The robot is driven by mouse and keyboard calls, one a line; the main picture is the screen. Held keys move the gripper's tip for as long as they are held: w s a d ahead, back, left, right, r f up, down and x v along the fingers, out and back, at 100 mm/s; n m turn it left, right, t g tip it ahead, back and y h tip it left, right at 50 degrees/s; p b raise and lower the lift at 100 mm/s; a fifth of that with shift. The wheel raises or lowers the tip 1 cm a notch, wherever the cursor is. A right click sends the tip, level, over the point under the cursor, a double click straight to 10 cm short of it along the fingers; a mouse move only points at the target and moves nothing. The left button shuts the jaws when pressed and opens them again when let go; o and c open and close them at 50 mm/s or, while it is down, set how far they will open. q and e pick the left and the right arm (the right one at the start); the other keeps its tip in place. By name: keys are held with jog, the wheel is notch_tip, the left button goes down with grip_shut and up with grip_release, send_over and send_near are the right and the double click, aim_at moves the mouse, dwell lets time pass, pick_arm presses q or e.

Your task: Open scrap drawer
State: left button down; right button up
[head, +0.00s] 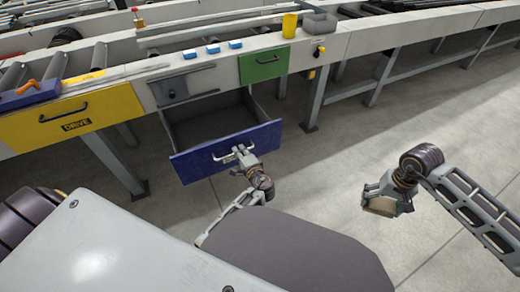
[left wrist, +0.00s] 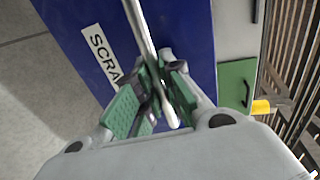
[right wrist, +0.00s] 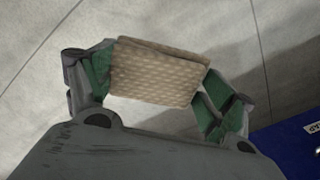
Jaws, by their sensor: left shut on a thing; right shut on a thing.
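The blue scrap drawer (head: 200,158) stands pulled out from the runout table, and its dark inside looks empty from here. A label reading SCRA (left wrist: 103,57) shows on its blue front in the left wrist view. My left gripper (head: 243,155) is shut on the drawer's pale bar handle (left wrist: 140,25); the handle passes between its green-padded fingers. My right gripper (head: 378,204) is held out over the floor, away from the drawer.
A yellow drawer (head: 70,118) marked DRIVE is left of the blue one, and a green drawer (head: 264,65) is to its right; both look closed. A yellow cup (head: 289,25), grey bin (head: 319,23) and several blue blocks stand on the table. Floor at right is clear.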

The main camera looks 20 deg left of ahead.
pick_arm(q)
jog(key=c, duration=1.5)
grip_release()
jog(key=shift+r, duration=0.1)
